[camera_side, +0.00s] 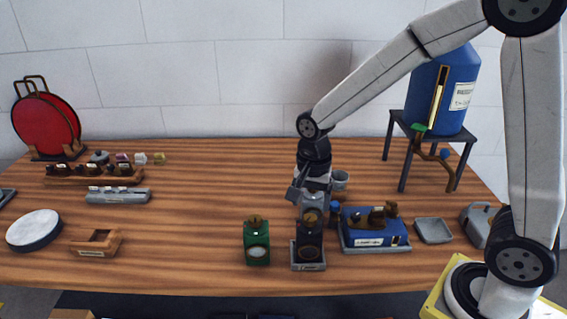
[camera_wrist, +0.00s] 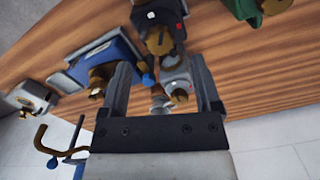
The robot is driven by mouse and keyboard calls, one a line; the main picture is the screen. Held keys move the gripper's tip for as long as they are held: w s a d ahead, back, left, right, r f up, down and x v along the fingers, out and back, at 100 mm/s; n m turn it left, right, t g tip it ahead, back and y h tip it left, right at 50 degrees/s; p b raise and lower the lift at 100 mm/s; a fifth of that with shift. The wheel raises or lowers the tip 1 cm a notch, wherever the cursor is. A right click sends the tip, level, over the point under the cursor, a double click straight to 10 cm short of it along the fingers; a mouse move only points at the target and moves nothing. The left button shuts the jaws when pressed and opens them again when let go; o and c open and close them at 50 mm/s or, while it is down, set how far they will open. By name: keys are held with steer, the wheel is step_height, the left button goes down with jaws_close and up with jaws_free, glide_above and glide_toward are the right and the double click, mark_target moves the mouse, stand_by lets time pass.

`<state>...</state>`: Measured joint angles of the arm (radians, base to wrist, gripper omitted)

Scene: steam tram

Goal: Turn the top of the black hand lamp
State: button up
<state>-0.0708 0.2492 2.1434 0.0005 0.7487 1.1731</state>
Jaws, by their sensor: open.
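The black hand lamp (camera_side: 307,241) stands upright on a small grey base near the front of the table, with a brass top. In the wrist view the black lamp (camera_wrist: 153,14) lies beyond the fingertips, its brass top (camera_wrist: 158,42) facing the camera. My gripper (camera_side: 311,194) points down behind and above the black lamp, over a grey lamp (camera_side: 313,203). In the wrist view my gripper (camera_wrist: 158,66) is open, its fingers wide apart, with the grey lamp (camera_wrist: 176,72) showing between them. Nothing is held.
A green lamp (camera_side: 257,246) stands just left of the black one. A blue box with brass fittings (camera_side: 368,236) is close on the right. A grey mug (camera_side: 340,181) is behind. A blue tank (camera_side: 442,90) stands back right. The table left of the green lamp has free room.

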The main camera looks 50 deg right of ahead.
mark_target(310, 217)
steer(key=shift+f, duration=2.2)
jaws_close()
